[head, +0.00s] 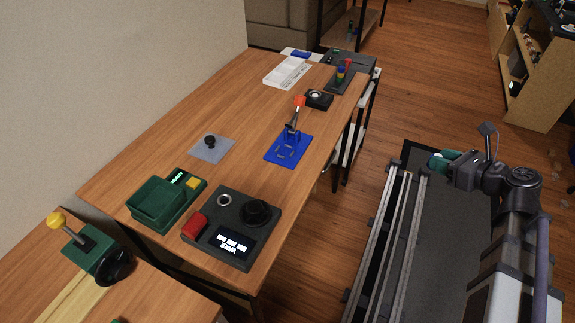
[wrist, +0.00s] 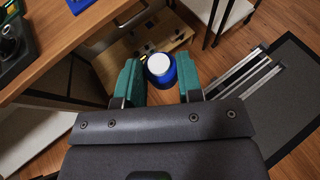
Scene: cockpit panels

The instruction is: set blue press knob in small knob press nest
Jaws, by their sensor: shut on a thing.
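My gripper (head: 437,160) hangs over the floor to the right of the long table in the head view, clear of the table. In the wrist view its teal fingers (wrist: 157,78) are shut on the blue press knob (wrist: 159,77), a round blue piece with a white top. The knob cannot be made out in the head view. I cannot tell for sure which fixture is the small knob press nest. Candidates on the table are a black block with a pale round top (head: 318,98) and a grey plate with a black knob (head: 211,147).
The wooden table (head: 165,135) also bears a blue plate with a red-tipped lever (head: 288,150), a dark console (head: 232,228), a green device (head: 165,200) and a white tray (head: 287,72). A rail (head: 385,245) runs along the floor between table and arm.

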